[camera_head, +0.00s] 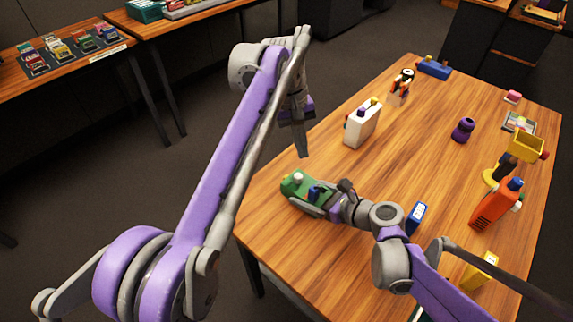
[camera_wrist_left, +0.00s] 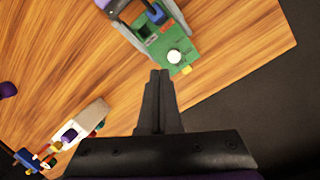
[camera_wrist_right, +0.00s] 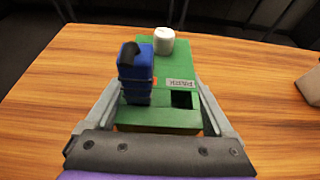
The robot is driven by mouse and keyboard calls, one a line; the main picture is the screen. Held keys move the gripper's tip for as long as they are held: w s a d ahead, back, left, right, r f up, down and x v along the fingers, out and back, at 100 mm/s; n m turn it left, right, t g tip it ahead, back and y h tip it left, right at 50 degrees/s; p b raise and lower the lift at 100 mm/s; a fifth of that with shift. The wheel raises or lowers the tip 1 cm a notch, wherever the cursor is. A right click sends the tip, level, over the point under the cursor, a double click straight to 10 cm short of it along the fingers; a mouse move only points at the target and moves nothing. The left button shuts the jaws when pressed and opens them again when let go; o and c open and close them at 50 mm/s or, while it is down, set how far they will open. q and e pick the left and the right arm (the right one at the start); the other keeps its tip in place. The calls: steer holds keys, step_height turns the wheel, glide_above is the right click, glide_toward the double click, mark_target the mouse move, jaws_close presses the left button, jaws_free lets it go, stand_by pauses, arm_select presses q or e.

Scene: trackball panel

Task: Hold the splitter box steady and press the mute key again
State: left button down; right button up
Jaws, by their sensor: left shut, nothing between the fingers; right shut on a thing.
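The splitter box looks to be the green box (camera_head: 306,196) near the table's left edge. I cannot tell which part is the mute key. My right gripper (camera_wrist_right: 160,104) is shut on the green box, one finger along each side. My left gripper (camera_head: 303,155) is shut and empty, pointing down above the table behind the box. In the left wrist view its tips (camera_wrist_left: 160,73) appear just short of the white knob.
A white box (camera_head: 362,124) with coloured knobs stands behind the green box. A small blue box (camera_head: 416,217) stands near my right arm. An orange box (camera_head: 494,205), a yellow cup stand (camera_head: 525,147) and a purple object (camera_head: 463,129) are farther right. The mid-table is clear.

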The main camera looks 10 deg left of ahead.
mark_target(271, 177)
arm_select(q)
steer(key=w+f+n+h, duration=0.1)
steer(key=f, duration=0.1)
steer(key=w+a+f+n+h, duration=0.1)
steer(key=f, duration=0.1)
steer(key=w+f+h, duration=0.1)
steer(key=f, duration=0.1)
steer(key=shift+w+a+n+g+h, duration=0.2)
steer(key=shift+n+g+h, duration=0.1)
steer(key=shift+n, duration=0.1)
steer(key=w+a+f+h, duration=0.1)
steer(key=w+a+f+n+h, duration=0.1)
steer(key=a+f+n+h, duration=0.1)
steer(key=shift+w+f+t+h, duration=0.4)
steer(key=a+h, duration=0.1)
steer(key=w+a+f+n+t+h, duration=0.1)
steer(key=a, duration=0.1)
steer(key=a+f+n+h, duration=0.1)
steer(key=shift+w+a, duration=0.3)
steer(key=shift+a, duration=0.05)
steer(key=a+n+t+h, duration=0.1)
steer(key=a+t+h, duration=0.1)
steer(key=a, duration=0.4)
steer(key=shift+a+f+n+t+h, duration=0.15)
steer(key=shift+f+n+t+h, duration=0.2)
steer(key=shift+h, duration=0.35)
steer(key=shift+s+r, duration=0.1)
